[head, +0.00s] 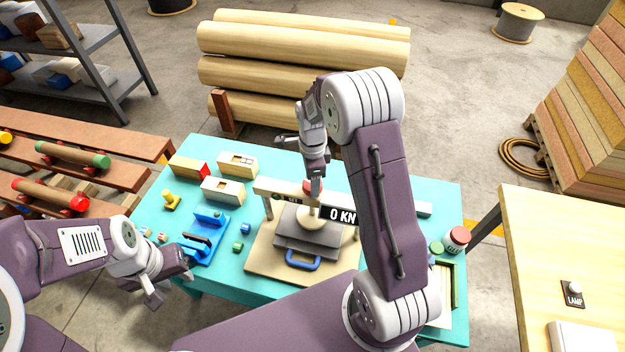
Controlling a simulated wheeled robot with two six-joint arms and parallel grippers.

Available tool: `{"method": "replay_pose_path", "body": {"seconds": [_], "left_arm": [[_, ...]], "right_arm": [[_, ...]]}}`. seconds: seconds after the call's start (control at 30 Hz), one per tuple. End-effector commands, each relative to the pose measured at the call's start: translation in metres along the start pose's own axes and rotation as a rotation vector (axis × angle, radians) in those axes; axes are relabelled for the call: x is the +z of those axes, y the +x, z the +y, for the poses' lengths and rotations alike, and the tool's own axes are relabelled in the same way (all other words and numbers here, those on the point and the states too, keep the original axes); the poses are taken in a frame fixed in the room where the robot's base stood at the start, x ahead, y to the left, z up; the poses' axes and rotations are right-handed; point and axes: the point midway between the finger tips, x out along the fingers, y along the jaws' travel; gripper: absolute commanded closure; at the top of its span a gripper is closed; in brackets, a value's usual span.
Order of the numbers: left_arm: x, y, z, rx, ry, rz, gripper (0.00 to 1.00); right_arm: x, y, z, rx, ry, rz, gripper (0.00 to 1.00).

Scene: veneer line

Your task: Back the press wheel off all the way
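The press (308,240) stands on the teal table, with a pale crossbeam over grey plates and a blue handle (302,262) at the front. Its display (339,215) reads 0 KN. A small red part (312,188) shows on top of the crossbeam, under my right gripper (316,180); the rest of the wheel is hidden or cannot be made out. My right gripper points down at this part; I cannot tell whether it touches it or how far its fingers are apart. My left gripper (172,290) is open and empty off the table's front left edge.
A blue fixture (205,238), wooden blocks (223,190) and a yellow piece (171,201) lie left of the press. A red-lidded jar (457,240) stands right. Logs (305,55) lie behind; a wooden table (575,240) with a lamp switch is at right.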

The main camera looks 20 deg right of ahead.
Motion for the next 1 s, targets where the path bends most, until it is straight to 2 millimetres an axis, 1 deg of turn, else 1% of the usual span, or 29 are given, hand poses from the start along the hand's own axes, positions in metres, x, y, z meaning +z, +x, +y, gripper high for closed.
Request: {"method": "replay_pose_path", "body": {"seconds": [0.2, 0.23, 0.3, 0.57, 0.67, 0.77, 0.9, 1.0], "left_arm": [[0.000, 0.000, 0.000, 0.000, 0.000, 0.000, 0.64], [0.000, 0.000, 0.000, 0.000, 0.000, 0.000, 0.64], [0.000, 0.000, 0.000, 0.000, 0.000, 0.000, 0.64], [0.000, 0.000, 0.000, 0.000, 0.000, 0.000, 0.64], [0.000, 0.003, 0.000, 0.000, 0.000, 0.000, 0.64], [0.001, 0.010, 0.000, 0.000, 0.000, 0.000, 0.64], [0.002, 0.017, 0.000, 0.000, 0.000, 0.000, 0.64], [0.002, 0.019, 0.000, 0.000, 0.000, 0.000, 0.64]], "right_arm": [[0.000, -0.001, 0.000, 0.000, 0.000, 0.000, 0.86], [0.000, -0.001, 0.000, 0.000, 0.000, 0.000, 0.40], [0.000, -0.001, 0.000, 0.000, 0.000, 0.000, 0.25], [0.000, 0.000, 0.000, 0.000, 0.000, 0.000, 0.25], [0.000, -0.005, -0.001, -0.004, 0.000, 0.000, 0.25], [0.000, -0.023, -0.002, -0.008, 0.000, -0.001, 0.25], [0.000, -0.056, -0.002, -0.008, 0.000, -0.001, 0.25], [0.000, -0.074, -0.001, -0.004, 0.000, -0.001, 0.25]]}}
